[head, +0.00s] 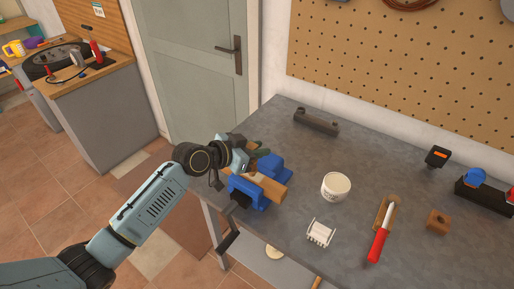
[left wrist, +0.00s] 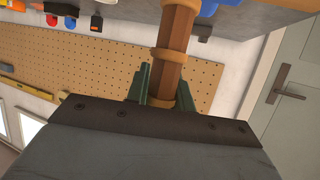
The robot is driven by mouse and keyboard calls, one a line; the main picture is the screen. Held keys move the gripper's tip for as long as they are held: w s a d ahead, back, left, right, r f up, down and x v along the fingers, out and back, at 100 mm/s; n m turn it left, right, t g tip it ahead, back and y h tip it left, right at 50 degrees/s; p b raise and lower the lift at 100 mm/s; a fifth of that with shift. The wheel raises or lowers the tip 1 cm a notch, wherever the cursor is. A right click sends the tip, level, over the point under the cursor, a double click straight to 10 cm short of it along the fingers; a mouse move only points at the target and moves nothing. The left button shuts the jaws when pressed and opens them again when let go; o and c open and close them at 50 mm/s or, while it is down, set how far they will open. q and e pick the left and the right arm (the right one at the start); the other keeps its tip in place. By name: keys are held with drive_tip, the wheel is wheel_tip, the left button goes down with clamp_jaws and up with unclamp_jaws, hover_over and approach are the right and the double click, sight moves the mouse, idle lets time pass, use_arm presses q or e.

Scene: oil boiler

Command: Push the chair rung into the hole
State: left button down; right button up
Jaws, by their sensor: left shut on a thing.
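A blue vise (head: 247,192) at the near left edge of the workbench clamps a light-brown wooden piece (head: 270,188), lying across its jaws. My left gripper (head: 257,150) is just behind the vise. In the left wrist view its green fingers (left wrist: 164,92) are shut on a brown wooden rung (left wrist: 170,75) with lighter ring-like bands. The rung runs up toward the top edge of that view, beside a blue part of the vise (left wrist: 208,8). The hole is not visible, and I cannot tell whether the rung's end is in it. My right gripper is not in view.
On the workbench (head: 300,190) stand a white tub (head: 336,187), a white rack (head: 320,233), a red-handled tool (head: 380,235), a wooden block (head: 438,222) and a dark bar-shaped object (head: 316,122). A pegboard (head: 400,60) rises behind. The bench's middle back is clear.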

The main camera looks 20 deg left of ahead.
use_arm(q)
drive_tip(key=shift+f+b, duration=0.4)
drive_tip(key=shift+f, duration=0.2)
drive_tip(key=c, duration=1.1)
unclamp_jaws()
drive_tip(key=shift+s, duration=0.1)
drive_tip(key=b+v, duration=0.1)
drive_tip(key=v, duration=1.2)
drive_tip(key=shift+a+r, duration=0.1)
drive_tip(key=shift+r, duration=0.05)
